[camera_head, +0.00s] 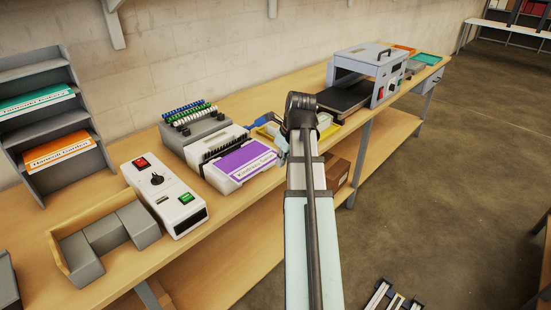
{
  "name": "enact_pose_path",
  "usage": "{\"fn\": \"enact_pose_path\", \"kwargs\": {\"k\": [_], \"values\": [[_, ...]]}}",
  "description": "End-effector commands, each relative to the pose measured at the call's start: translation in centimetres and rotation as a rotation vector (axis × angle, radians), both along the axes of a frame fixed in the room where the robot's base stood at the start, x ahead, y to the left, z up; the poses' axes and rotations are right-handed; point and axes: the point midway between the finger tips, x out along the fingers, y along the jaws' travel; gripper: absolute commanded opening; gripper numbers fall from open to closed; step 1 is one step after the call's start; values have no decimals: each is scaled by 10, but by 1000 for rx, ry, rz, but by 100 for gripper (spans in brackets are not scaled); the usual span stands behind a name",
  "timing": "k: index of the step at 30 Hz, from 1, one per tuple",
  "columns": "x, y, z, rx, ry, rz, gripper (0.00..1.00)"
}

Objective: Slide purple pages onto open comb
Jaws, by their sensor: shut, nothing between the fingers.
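The purple pages (243,160) lie flat, printed side up, on the front of the white binding machine (216,178). A dark row of comb teeth (222,142) runs along the machine just behind the pages' back edge. From here I cannot tell whether the pages are on the teeth or only beside them. My arm rises from the bottom centre and bends at a dark joint right of the machine. My gripper is hidden behind the arm; only a small pale part of the arm shows left of it.
A grey rack of blue, green and white combs (190,113) stands behind the machine. A grey shelf (53,115) holds teal and orange booklets. The laminator (368,72) stands right.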

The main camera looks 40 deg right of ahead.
Motion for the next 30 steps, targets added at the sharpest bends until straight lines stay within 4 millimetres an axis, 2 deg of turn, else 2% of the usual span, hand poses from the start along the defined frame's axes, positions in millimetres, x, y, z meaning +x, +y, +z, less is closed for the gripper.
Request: {"fn": "enact_pose_path", "kwargs": {"k": [16, 21, 30], "values": [[23, 3, -78, 2, 2, 4, 0], [50, 3, -75, 0, 0, 5, 0], [63, 5, -77, 0, 0, 2, 0]]}}
